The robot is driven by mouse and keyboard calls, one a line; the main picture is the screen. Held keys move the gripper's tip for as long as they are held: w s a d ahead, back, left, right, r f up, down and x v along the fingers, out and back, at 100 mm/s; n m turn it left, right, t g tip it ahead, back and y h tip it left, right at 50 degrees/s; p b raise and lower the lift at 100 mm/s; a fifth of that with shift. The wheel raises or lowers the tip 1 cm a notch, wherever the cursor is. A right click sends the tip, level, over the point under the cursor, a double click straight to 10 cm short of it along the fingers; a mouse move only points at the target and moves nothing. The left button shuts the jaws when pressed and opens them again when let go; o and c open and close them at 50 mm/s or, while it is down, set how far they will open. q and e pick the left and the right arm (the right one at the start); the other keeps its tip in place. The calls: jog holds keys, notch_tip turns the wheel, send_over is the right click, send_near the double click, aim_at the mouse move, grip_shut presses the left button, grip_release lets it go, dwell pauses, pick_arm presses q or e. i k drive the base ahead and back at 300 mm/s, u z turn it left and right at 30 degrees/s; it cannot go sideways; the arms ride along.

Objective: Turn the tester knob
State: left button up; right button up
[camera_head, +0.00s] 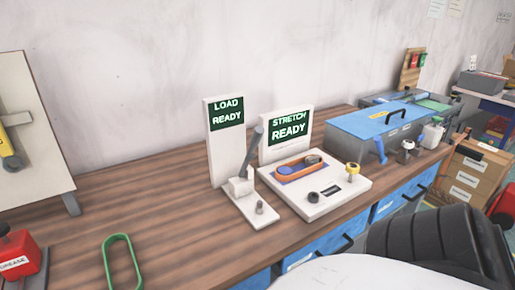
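A white stretch tester (345,195) stands on the wooden bench, with an upright screen (289,130) reading "STRETCH READY". A black knob (313,197) sits at the front left of its base. A yellow-topped knob (352,169) on a post stands at its right side. An orange oval piece (290,171) lies on a dark pad on the base. To its left is a white load tester (216,160) with a screen reading "LOAD READY", a tilted grey lever (252,150) and a small grey peg (260,208). Neither of my grippers is in view.
A green loop (121,262) and a red grease container (20,258) are at the front left. Cardboard boxes (467,172) stand right.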

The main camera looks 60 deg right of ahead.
aim_at(352, 168)
jog(key=u, duration=0.85)
jog(key=k, duration=0.85)
jog(key=z, duration=1.45)
